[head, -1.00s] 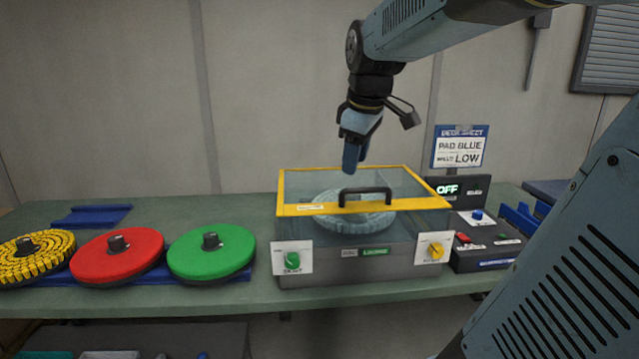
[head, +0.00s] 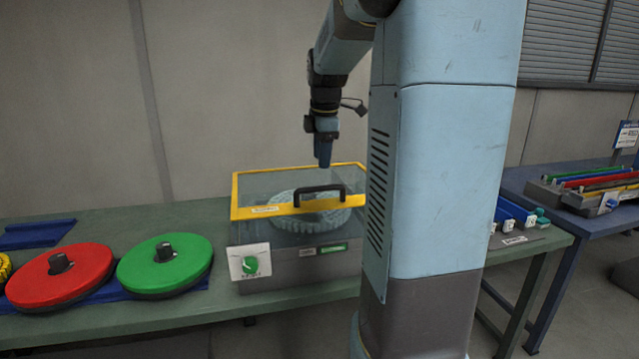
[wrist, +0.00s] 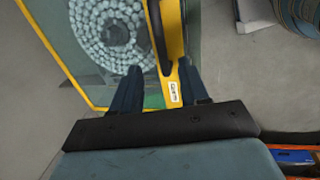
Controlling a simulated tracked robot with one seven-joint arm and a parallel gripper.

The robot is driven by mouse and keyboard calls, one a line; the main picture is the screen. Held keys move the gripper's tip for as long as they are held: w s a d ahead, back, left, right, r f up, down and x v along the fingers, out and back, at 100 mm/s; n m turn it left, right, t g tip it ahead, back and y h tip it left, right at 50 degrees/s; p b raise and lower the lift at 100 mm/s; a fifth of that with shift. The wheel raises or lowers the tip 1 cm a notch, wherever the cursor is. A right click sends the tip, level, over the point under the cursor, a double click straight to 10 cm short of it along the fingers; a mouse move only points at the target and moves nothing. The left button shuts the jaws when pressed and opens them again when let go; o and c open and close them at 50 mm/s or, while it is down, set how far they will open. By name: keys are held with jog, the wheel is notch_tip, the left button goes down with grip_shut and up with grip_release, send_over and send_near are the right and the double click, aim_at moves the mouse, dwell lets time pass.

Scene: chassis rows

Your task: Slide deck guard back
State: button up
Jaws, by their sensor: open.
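The deck guard (head: 272,211) is a clear cover with a yellow frame, closed over a grey box. A black handle (head: 318,188) stands on its front yellow bar; the handle also shows in the wrist view (wrist: 157,38). Under the clear panel lies a pale round brush-like disc (head: 290,224), also seen in the wrist view (wrist: 103,30). My gripper (head: 323,163) points down just above or behind the handle, apart from it as far as I can see. In the wrist view my gripper (wrist: 160,85) is open, its fingers on either side of the yellow bar's labelled end in the picture.
A green disc (head: 166,262) and a red disc (head: 60,273) lie left of the box on the green bench (head: 210,310). My arm hides the box's right side. A blue table (head: 560,190) stands at right.

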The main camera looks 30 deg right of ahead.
aim_at(320, 187)
jog(key=f, duration=0.3)
jog(key=w+f, duration=0.1)
jog(key=f, duration=0.4)
jog(key=shift+w+d+f, duration=0.25)
jog(key=shift+w+f, duration=0.05)
jog(key=shift+c, duration=0.3)
grip_shut()
